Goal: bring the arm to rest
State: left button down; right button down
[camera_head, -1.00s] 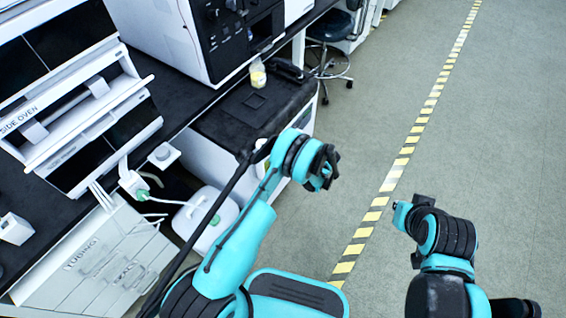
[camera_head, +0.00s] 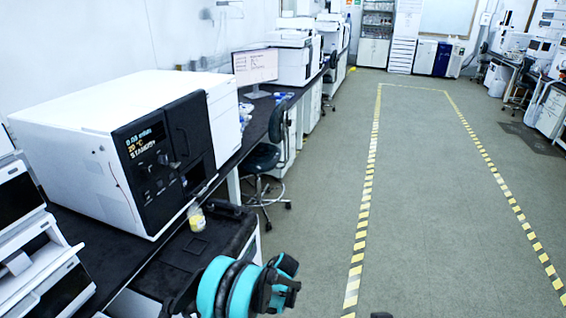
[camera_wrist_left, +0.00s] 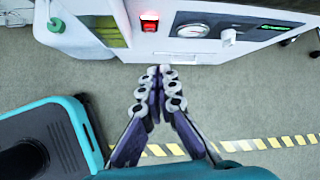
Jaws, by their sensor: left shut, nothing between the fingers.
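In the left wrist view my left gripper (camera_wrist_left: 160,75) is shut, its two fingers meeting at the tips with nothing between them. It hangs over the grey floor in front of a white cabinet front (camera_wrist_left: 130,50). In the head view a teal and black part of my left arm (camera_head: 235,290) shows at the bottom edge, beside the black bench. The gripper's fingers cannot be made out there. My right gripper is not in view; only a small dark bit shows at the bottom edge.
A white and black instrument (camera_head: 100,140) stands on the bench. A yellow-capped bottle (camera_head: 196,218) sits near a black tray. A stool (camera_head: 265,165) stands beyond. The cabinet has a red-lit switch (camera_wrist_left: 149,22) and a gauge (camera_wrist_left: 193,30). The floor (camera_head: 430,220) at right is clear, with striped tape.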

pick_arm(q)
jog(key=s+a+r+n+t+h, duration=0.1)
jog(key=s+a+r+n, duration=0.15)
jog(key=r, duration=0.55)
jog(key=s+a+r+n+h, duration=0.1)
jog(key=s+r+n, duration=0.3)
jog(key=r, duration=0.4)
jog(key=s+a+r+n+t+h, duration=0.1)
jog(key=s+r+n+h, duration=0.2)
jog(key=r, duration=0.4)
jog(key=s+a+r+n+t, duration=0.1)
jog(key=s+r+n, duration=0.1)
jog(key=s+n, duration=0.3)
jog(key=s+r+n+t+h, duration=0.1)
jog(key=s+r+n, duration=0.2)
jog(key=s, duration=1.1)
jog(key=shift+a+n, duration=0.4)
jog(key=shift+n, duration=0.45)
